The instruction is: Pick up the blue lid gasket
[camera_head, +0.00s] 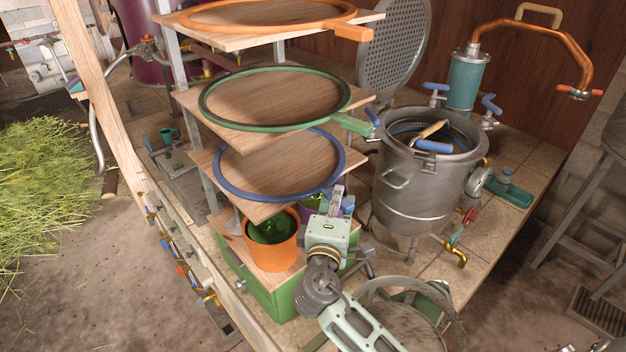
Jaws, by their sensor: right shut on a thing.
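The blue lid gasket (222,184) is a flat ring lying on the lowest wooden shelf (282,160) of a three-tier rack. My right gripper (338,198) is at the shelf's front right corner and is shut on the blue gasket's tab. The ring looks level and at the shelf surface; I cannot tell whether it is lifted. The gripper hides most of the tab. My left gripper is not in view.
A green gasket (203,108) lies on the shelf above, an orange gasket (195,22) on the top shelf. An orange pot (273,248) with a green bottle stands below. A steel still pot (415,195) stands close on the right, a copper-armed column (467,80) behind it.

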